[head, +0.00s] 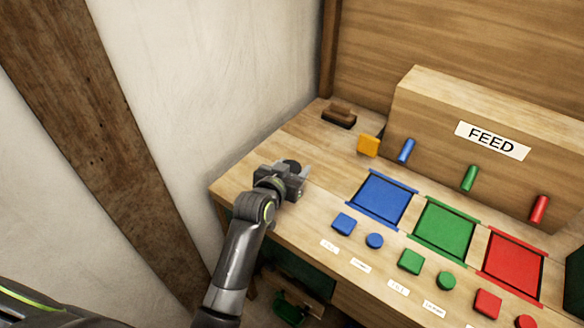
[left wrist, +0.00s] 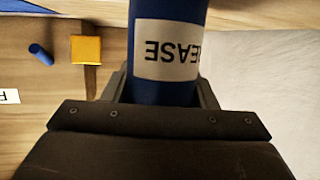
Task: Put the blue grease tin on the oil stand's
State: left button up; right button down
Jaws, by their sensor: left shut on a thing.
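The blue grease tin (left wrist: 165,92) fills the top middle of the left wrist view. Its white label shows part of the word GREASE, upside down in that picture. My left gripper (head: 293,178) is shut on the tin, with a finger on each side of it. In the head view the gripper is over the left end of the wooden bench, and the tin is mostly hidden by the gripper. I cannot tell whether the tin touches the bench. No oil stand can be made out in either view. My right gripper is not in view.
A brown brush-like block (head: 339,115) and a yellow block (head: 368,145) lie on the bench (head: 318,148) behind the gripper. The FEED box (head: 440,130) stands at the back right. Blue (head: 382,200), green (head: 445,231) and red (head: 513,266) panels with buttons line the bench.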

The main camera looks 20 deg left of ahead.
pick_arm(q)
jog(key=o, duration=1.2)
jog(key=shift+f, duration=0.1)
jog(key=shift+c, duration=0.2)
jog(key=shift+r, duration=0.2)
jog(key=v, duration=1.2)
jog(key=shift+b, duration=0.35)
